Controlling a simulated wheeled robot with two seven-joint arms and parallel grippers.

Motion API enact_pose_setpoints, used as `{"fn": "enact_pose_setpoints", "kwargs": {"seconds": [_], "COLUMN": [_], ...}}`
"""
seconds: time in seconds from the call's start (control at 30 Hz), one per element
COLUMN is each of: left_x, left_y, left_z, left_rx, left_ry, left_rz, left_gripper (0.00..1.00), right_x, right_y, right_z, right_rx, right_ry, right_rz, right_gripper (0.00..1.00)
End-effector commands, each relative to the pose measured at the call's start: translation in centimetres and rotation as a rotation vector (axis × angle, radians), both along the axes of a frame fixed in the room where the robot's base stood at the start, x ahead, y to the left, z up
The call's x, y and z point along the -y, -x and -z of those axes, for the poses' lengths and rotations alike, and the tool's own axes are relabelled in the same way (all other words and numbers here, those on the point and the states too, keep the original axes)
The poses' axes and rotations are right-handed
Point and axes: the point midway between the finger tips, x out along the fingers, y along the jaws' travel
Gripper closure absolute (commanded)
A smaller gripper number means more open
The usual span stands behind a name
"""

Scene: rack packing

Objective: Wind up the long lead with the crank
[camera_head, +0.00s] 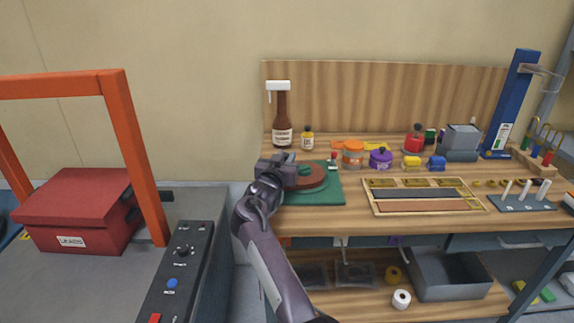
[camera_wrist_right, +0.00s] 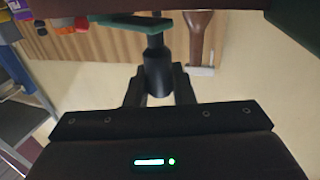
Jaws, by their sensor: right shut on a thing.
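The winder is a round reddish-brown reel (camera_head: 312,183) on a green base (camera_head: 328,192) at the left end of the wooden workbench. A green crank arm (camera_wrist_right: 125,19) shows in the right wrist view, with a dark cylindrical crank handle (camera_wrist_right: 158,75) on its end. My right gripper (camera_head: 284,168) is at the reel's left side and is shut on this handle; its fingers also show in the wrist view (camera_wrist_right: 158,92). The gripper hides part of the reel in the head view. I cannot make out the long lead. My left gripper is not in view.
A brown bottle (camera_head: 282,123) stands close behind my right gripper. Jars (camera_head: 352,155), a partitioned wooden tray (camera_head: 472,207) and a blue post (camera_head: 510,105) are further right. A red box labelled LEADS (camera_head: 82,207) sits under an orange frame (camera_head: 140,160) at left.

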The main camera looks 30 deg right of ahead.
Motion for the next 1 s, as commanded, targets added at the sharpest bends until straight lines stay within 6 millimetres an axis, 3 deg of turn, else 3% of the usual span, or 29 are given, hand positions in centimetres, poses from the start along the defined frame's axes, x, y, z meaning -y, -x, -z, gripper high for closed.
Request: {"fn": "enact_pose_setpoints", "kwargs": {"seconds": [0.5,0.53,0.67,1.0], "left_x": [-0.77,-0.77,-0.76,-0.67], "left_y": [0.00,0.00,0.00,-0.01], "left_z": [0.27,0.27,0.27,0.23], "left_rx": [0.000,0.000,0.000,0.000], "left_ry": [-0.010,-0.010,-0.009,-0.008], "left_rz": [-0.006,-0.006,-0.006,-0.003], "left_gripper": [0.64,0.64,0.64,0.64], "right_x": [-0.05,-0.05,-0.02,0.02], "right_y": [-0.23,-0.23,-0.19,-0.13], "right_z": [-0.28,-0.28,-0.20,-0.08], "right_rx": [0.005,0.005,0.004,0.001], "right_ry": [0.001,0.001,0.001,0.000], "right_rz": [0.016,0.016,0.017,0.019], "right_gripper": [1.00,0.76,0.58,0.58]}}
